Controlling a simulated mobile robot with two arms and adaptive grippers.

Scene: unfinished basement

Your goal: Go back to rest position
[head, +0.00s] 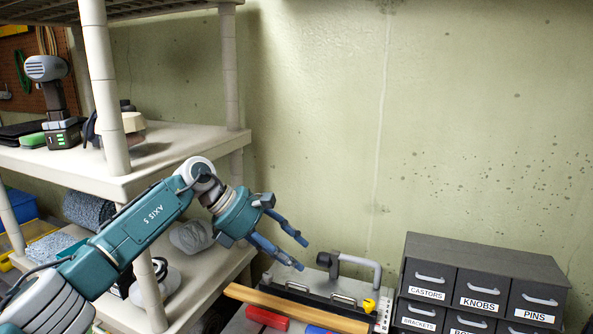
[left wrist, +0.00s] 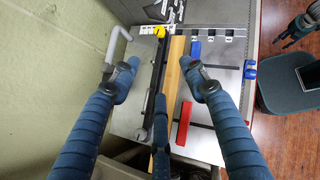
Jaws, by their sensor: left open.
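My left gripper (head: 302,256) reaches in from the left on its teal arm, in front of the shelf unit and above the bench-top. Its blue fingers are spread and hold nothing. In the left wrist view the left gripper (left wrist: 159,63) is open over the bench-top (left wrist: 215,150), with a wooden strip (left wrist: 174,75) beyond and between its fingers. A third finger is low in the middle. The fingers appear apart from the things below.
A grey drawer cabinet (head: 480,252) stands at the right. A red piece (head: 267,318) and a yellow knob (head: 369,305) are on the bench.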

